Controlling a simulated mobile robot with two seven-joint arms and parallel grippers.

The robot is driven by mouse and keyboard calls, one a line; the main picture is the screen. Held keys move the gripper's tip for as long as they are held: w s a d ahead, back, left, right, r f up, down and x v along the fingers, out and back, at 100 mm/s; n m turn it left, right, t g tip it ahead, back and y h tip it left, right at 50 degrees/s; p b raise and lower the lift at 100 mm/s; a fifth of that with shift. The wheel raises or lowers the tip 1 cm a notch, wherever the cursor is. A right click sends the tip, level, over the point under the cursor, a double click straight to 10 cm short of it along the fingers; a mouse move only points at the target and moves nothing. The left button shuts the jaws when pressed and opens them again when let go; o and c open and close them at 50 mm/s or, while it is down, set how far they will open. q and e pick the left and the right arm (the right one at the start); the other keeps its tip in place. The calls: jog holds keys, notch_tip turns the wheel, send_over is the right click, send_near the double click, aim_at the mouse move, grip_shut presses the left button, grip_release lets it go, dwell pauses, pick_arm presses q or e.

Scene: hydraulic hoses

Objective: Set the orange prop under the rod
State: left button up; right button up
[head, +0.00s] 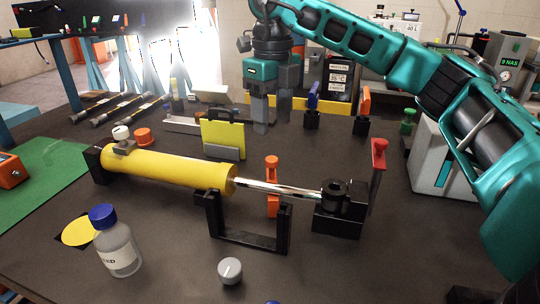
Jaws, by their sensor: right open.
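An orange prop (272,205) stands upright at the chrome rod (290,189), its head showing above the rod and its foot below. I cannot tell whether it touches the rod or stands just behind it. The rod runs from the yellow cylinder (170,170) to a black end block (338,215). My right gripper (272,118) is open and empty, pointing down behind the rod and prop, beyond the yellow clipboard. My left gripper is not in view.
A black U-shaped stand (248,240) is under the cylinder's front end. A yellow clipboard (223,135), a red-handled tool (377,165) and another orange-topped piece (364,105) stand nearby.

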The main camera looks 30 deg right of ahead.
aim_at(271, 158)
notch_tip(271, 158, down, 8)
jog(key=shift+f+b, duration=0.15)
jog(key=shift+b, duration=0.3)
grip_shut()
dwell(0.4)
